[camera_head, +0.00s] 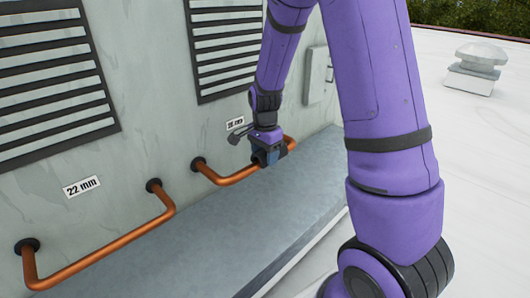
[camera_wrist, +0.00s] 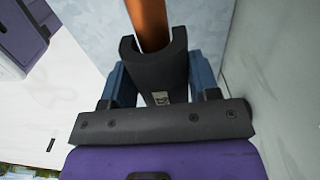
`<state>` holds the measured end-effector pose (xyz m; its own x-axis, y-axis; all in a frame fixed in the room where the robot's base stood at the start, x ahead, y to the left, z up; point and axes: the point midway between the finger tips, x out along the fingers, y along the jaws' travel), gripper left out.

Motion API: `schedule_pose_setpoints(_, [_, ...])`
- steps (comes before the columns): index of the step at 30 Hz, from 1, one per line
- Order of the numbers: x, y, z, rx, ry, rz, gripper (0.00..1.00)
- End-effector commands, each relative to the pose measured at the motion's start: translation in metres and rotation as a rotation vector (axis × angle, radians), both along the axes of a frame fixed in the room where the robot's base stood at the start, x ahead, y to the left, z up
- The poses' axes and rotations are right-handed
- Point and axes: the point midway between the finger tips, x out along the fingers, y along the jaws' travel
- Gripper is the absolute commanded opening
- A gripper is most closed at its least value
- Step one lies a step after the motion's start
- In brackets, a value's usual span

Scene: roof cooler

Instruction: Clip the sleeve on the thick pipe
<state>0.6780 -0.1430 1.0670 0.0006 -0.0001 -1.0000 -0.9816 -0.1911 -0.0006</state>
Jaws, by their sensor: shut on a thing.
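Two copper pipes run along the wall in the head view. The left pipe (camera_head: 120,243) is marked 22 mm. The right pipe (camera_head: 226,179), farther off, has a small label I cannot read surely; it looks like the thicker one. My gripper (camera_head: 266,158) is at the right pipe's front run, and in the wrist view my gripper (camera_wrist: 158,88) is shut on a dark grey sleeve (camera_wrist: 157,72). The copper pipe (camera_wrist: 148,20) lies between the two lips of the sleeve's C-shaped end. The sleeve's body hides the rest, so I cannot tell whether it is fully seated.
A grey ledge (camera_head: 215,240) runs below the pipes. Louvred vents (camera_head: 50,85) and a small wall box (camera_head: 316,75) are on the wall behind. The white roof (camera_head: 485,190) to the right is open, with a vent cap (camera_head: 475,68) far back.

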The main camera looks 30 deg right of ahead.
Motion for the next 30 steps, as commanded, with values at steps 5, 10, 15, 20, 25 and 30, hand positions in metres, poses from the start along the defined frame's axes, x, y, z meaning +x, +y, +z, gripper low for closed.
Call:
schedule_pose_setpoints(5, [0.000, 0.000, -0.005, 0.000, 0.002, 0.000, 0.29])
schedule_pose_setpoints(10, [0.000, 0.000, -0.010, 0.000, 0.002, 0.000, 0.29])
schedule_pose_setpoints(15, [0.000, 0.000, -0.013, 0.000, 0.001, 0.001, 0.29])
schedule_pose_setpoints(20, [0.000, 0.000, -0.013, 0.000, 0.001, 0.001, 0.29])
schedule_pose_setpoints(25, [0.000, 0.000, -0.013, 0.000, 0.001, 0.001, 0.60])
schedule_pose_setpoints(30, [0.000, 0.000, -0.013, 0.000, 0.001, 0.000, 0.85])
